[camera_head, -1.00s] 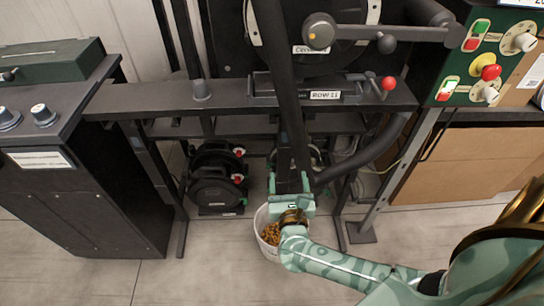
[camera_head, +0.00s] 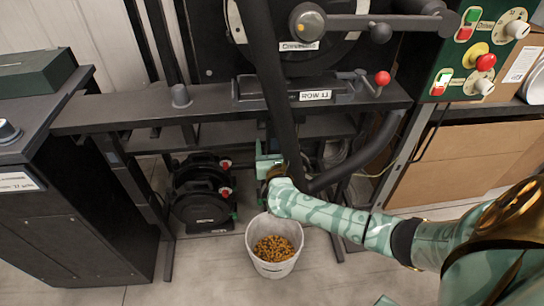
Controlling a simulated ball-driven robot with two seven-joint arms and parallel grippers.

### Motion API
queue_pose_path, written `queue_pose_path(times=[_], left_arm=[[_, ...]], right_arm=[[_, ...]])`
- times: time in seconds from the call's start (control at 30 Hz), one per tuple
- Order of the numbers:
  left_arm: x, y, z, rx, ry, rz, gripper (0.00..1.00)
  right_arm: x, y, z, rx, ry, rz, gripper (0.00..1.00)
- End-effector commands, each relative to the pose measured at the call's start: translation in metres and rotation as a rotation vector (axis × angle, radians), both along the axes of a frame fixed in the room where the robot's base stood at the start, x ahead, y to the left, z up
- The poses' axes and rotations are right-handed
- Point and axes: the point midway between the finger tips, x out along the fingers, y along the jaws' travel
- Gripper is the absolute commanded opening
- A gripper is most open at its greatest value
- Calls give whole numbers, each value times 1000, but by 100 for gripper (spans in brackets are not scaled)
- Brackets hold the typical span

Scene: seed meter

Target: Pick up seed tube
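The seed tube looks to be the long black tube (camera_head: 274,85) that runs down from the top of the machine, slightly tilted. Its lower end is by my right wrist, which partly hides it. My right gripper (camera_head: 268,158), teal and gold, is below the beam, just left of the tube's lower part. Its fingers are hidden, so I cannot tell whether it is open, shut or touching the tube. My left gripper is not in view.
A white bucket (camera_head: 262,268) of yellow-brown seeds stands on the floor below my wrist. Black reels (camera_head: 202,200) sit to the left. A black beam (camera_head: 215,112) labelled ROW 11 crosses above. A curved black pipe (camera_head: 362,160) and cardboard boxes (camera_head: 460,155) are at right.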

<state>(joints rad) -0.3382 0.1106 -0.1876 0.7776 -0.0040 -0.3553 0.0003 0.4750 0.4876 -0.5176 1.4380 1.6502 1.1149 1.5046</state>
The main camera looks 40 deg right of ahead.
Motion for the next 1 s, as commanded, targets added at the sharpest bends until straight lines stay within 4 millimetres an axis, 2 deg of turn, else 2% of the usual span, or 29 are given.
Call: queue_pose_path(times=[0.1, 0.27, 0.3, 0.53, 0.83, 1.0], left_arm=[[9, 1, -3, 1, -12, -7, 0], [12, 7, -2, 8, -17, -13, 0], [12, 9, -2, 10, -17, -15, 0], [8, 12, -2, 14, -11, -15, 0], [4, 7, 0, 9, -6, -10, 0], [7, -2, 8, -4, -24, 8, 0]], right_arm=[[7, -4, -1, -2, 1, 0, 65], [7, -4, 1, -1, -1, 0, 65], [7, -4, 1, -1, -1, 0, 63], [7, -4, 1, -1, -1, 0, 0], [7, -4, 4, 0, -2, 0, 0], [7, -4, 23, 2, -7, 1, 0]])
